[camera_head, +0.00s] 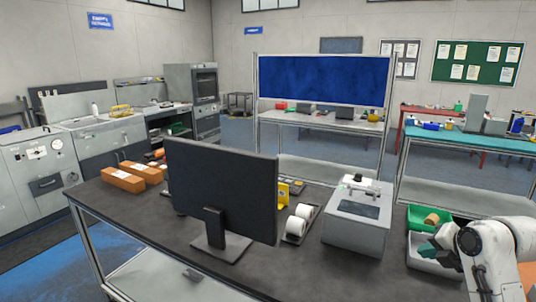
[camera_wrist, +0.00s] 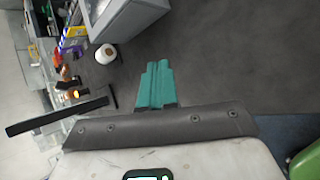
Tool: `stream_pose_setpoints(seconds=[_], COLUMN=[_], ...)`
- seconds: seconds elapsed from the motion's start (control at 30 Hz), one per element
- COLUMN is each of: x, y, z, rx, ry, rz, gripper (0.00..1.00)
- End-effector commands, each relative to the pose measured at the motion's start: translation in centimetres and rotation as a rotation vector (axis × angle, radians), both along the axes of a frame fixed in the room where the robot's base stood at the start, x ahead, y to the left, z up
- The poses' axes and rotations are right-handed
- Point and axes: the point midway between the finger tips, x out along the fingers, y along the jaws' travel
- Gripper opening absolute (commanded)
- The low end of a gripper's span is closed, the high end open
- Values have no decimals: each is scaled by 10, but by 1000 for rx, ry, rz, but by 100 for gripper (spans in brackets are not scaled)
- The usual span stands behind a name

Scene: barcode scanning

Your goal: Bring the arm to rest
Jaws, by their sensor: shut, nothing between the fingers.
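My gripper (camera_head: 428,253) is at the lower right of the head view, low over the grey bin at the right end of the dark table. Its teal fingers also show in the wrist view (camera_wrist: 155,84), closed together with nothing between them, pointing over the bare dark tabletop. My white arm covers the lower right corner of the head view and hides part of the bins.
A green bin (camera_head: 446,235) holding a brown item (camera_head: 432,219) and a pale grey bin (camera_head: 420,264) are close to my gripper. A grey machine (camera_head: 358,217), white rolls (camera_head: 299,222), a black monitor (camera_head: 222,180) and orange boxes (camera_head: 122,180) stand on the table (camera_head: 135,215).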

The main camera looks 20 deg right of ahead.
Motion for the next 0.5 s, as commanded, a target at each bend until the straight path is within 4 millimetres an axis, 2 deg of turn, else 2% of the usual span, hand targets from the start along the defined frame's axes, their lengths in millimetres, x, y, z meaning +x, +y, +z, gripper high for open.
stream_pose_setpoints(seconds=[0.27,0.37,0.5], x=[2,-2,-19], y=[58,87,142], z=[-42,-64,-106], rx=[235,351,558], ry=[20,43,109], rz=[-151,-238,-427], gripper=[0,0,0])
